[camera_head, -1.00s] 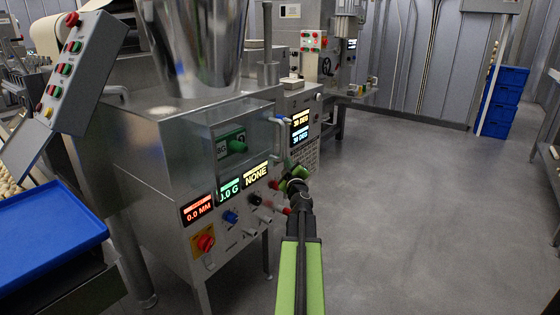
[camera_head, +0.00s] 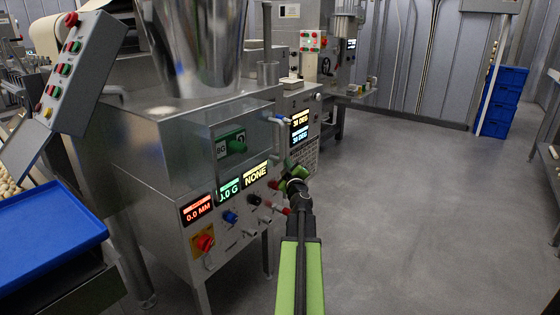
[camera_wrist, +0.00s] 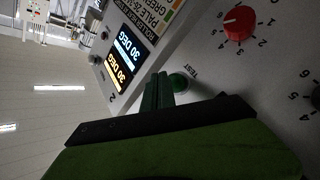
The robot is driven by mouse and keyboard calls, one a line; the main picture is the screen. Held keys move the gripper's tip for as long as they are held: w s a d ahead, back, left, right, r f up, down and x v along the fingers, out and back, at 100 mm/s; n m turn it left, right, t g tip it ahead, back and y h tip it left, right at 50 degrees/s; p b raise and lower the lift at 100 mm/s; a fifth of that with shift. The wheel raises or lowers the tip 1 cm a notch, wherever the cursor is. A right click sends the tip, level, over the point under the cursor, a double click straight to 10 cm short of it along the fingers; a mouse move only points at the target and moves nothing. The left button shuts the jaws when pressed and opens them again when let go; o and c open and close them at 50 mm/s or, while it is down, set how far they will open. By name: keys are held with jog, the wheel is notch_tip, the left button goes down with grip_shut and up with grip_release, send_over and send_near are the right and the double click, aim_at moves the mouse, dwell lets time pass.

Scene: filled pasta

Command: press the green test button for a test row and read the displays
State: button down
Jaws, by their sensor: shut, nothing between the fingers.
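My gripper (camera_head: 292,180) is shut and empty at the right end of the machine's front panel. In the wrist view its green fingers (camera_wrist: 158,92) point at the panel beside the green test button (camera_wrist: 181,82), labelled TEST. The fingers overlap part of the button; I cannot tell whether they touch it. Two displays, amber (camera_wrist: 117,72) and blue-white (camera_wrist: 130,47), read 30 DEG. In the head view, a red display (camera_head: 197,210) reads 0.0 MM, a green display (camera_head: 229,191) appears to read 0.0 G, and a yellow display (camera_head: 256,175) reads NONE.
A red knob (camera_wrist: 238,23) is close to the button. A red rotary switch on yellow (camera_head: 205,242) and a blue knob (camera_head: 230,217) sit lower on the panel. A blue tray (camera_head: 45,235) is at left. Blue crates (camera_head: 503,100) stand far right; the floor between is clear.

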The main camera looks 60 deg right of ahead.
dwell(0.8)
jog(key=shift+w, duration=0.4)
jog(key=shift+w, duration=0.5)
jog(key=shift+s, duration=0.1)
dwell(0.5)
jog(key=shift+s, duration=0.75)
jog(key=shift+s, duration=0.1)
jog(key=s, duration=0.5)
dwell(0.7)
